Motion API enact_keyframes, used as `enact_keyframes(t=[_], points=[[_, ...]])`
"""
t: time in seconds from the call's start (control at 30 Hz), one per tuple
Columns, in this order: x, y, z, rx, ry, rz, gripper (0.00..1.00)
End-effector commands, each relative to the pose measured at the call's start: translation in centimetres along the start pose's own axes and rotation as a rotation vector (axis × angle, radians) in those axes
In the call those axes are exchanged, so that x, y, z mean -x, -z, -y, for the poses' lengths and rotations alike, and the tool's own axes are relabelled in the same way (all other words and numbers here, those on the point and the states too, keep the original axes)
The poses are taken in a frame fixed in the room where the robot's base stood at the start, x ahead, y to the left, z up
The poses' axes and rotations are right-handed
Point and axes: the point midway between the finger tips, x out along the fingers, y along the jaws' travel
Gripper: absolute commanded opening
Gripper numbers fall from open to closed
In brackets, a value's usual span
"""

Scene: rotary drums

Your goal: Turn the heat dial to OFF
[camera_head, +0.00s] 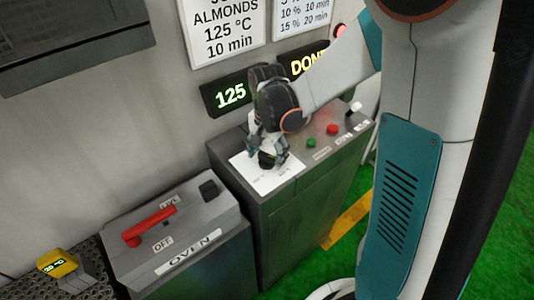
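A dark knob (266,161), which looks like the heat dial, sits on a white plate (262,181) on top of the grey control cabinet. My gripper (268,153) is pointing down right over it, with fingers on either side of the knob. My gripper hides most of the dial, its pointer and most marks on the plate, so the setting cannot be read. Whether the fingers touch the knob cannot be told.
A green button (311,143), a red button (332,129) and a white-tipped lever (354,108) stand right of the plate. Displays read 125 (231,95) and DONE (307,63). An oven box with a red handle (149,226) is at left.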

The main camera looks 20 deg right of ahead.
Motion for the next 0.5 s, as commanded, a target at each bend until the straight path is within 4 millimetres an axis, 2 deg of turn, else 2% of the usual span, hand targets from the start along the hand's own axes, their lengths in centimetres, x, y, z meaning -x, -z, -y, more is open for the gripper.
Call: enact_keyframes(t=[0.03, 0.13, 0.17, 0.5], points=[[0.01, 0.0, 0.0, 0.0, 0.0, 0.0, 0.52], [0.01, 0.0, 0.0, 0.0, 0.0, 0.0, 0.29], [0.01, 0.0, 0.0, 0.0, 0.0, 0.0, 0.26], [0.0, 0.0, 0.01, 0.023, 0.0, 0.0, 0.26]])
